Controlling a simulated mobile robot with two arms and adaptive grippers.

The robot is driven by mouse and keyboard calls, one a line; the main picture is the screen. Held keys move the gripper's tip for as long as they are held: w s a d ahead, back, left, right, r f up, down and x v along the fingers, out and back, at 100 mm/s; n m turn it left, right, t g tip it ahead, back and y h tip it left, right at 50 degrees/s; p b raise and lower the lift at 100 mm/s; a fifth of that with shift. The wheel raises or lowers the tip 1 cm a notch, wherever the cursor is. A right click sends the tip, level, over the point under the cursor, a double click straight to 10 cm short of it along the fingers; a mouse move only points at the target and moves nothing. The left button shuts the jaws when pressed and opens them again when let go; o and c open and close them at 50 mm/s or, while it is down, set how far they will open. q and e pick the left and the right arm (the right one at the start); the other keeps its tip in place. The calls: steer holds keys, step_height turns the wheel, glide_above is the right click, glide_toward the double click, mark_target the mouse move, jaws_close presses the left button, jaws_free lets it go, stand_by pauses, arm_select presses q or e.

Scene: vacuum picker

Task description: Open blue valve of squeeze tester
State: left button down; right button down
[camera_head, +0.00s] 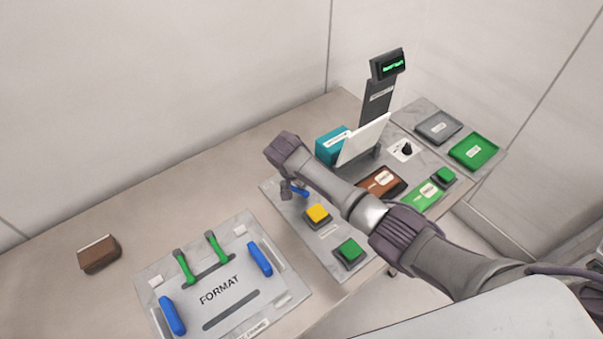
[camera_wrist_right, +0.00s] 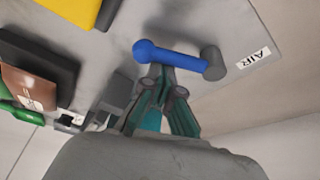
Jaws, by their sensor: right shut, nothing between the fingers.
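The blue valve handle (camera_head: 299,191) is at the back left corner of the squeeze tester's grey plate (camera_head: 322,258), beside a grey cylindrical post (camera_head: 286,190). In the right wrist view the blue valve handle (camera_wrist_right: 172,55) runs from a round knob to the grey post (camera_wrist_right: 214,63), near an "AIR" label (camera_wrist_right: 254,59). My right gripper (camera_wrist_right: 160,80) is shut and empty, its fingertips close to the knob end of the handle; I cannot tell if they touch. In the head view my right forearm and wrist hide part of the plate. My left gripper is not in view.
A yellow button (camera_head: 317,214) and a green button (camera_head: 349,252) are on the plate. A teal box (camera_head: 331,146) and a white tilted panel (camera_head: 363,139) stand behind my arm. A FORMAT board (camera_head: 222,315) lies left, and a brown block (camera_head: 99,254) farther left.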

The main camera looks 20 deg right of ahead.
steer(key=shift+s+a+m+g, duration=0.3)
steer(key=shift+s+m, duration=0.1)
steer(key=shift+m, duration=0.5)
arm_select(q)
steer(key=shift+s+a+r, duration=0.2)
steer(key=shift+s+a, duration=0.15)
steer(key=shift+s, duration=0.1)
arm_select(e)
steer(key=shift+s+a+m+g+h, duration=0.2)
steer(key=shift+m, duration=0.5)
steer(key=shift+s+a+m+g+h, duration=0.2)
steer(key=shift+m, duration=0.5)
